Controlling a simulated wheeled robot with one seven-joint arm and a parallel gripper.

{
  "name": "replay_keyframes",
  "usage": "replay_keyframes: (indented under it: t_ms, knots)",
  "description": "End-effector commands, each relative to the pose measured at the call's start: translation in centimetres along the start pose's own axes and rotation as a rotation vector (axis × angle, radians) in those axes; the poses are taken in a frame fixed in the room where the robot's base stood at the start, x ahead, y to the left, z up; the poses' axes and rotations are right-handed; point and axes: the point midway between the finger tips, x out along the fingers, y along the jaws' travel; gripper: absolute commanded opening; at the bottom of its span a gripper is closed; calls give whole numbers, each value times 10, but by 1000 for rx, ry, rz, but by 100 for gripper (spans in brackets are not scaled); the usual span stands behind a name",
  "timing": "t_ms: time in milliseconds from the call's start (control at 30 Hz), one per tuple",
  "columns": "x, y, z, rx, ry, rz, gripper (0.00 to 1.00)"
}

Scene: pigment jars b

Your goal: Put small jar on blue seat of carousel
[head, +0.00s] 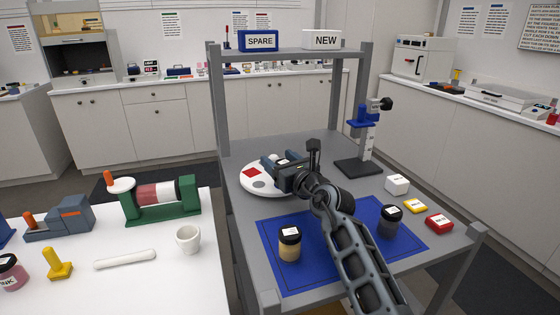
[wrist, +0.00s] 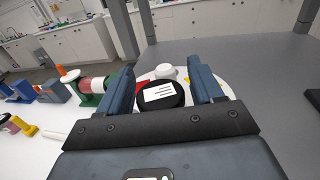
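The carousel (head: 249,187) is a white disc on the grey bench, with a red seat (head: 251,173) and a grey seat (head: 259,184) showing. My gripper (head: 284,172) is low over its right part. In the wrist view, a small jar's black lid with a white label (wrist: 160,95) lies between my two fingers. Narrow gaps show on both sides of the lid, so the fingers look open around it. The carousel's white knob (wrist: 166,71) shows just beyond the lid. The jar's body and the blue seat are hidden, so I cannot tell what the jar rests on.
A blue mat (head: 275,270) holds a tan jar (head: 290,243) and a dark jar (head: 390,221), on either side of my arm. A blue-clamped stand (head: 366,145) is right of the carousel. Small white, yellow and red boxes sit farther right.

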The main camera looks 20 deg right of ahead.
Motion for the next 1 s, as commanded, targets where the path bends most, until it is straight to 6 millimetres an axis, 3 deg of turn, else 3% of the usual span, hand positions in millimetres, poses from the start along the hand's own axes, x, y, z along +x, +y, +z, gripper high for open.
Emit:
replay_keyframes:
  t_ms: [367, 467, 1000]
  knots:
    - [0, 0, 4, -1, -1, 0, 74]
    - [-8, 0, 2, 0, 0, -1, 74]
    - [-105, 0, 1, 1, 1, 0, 74]
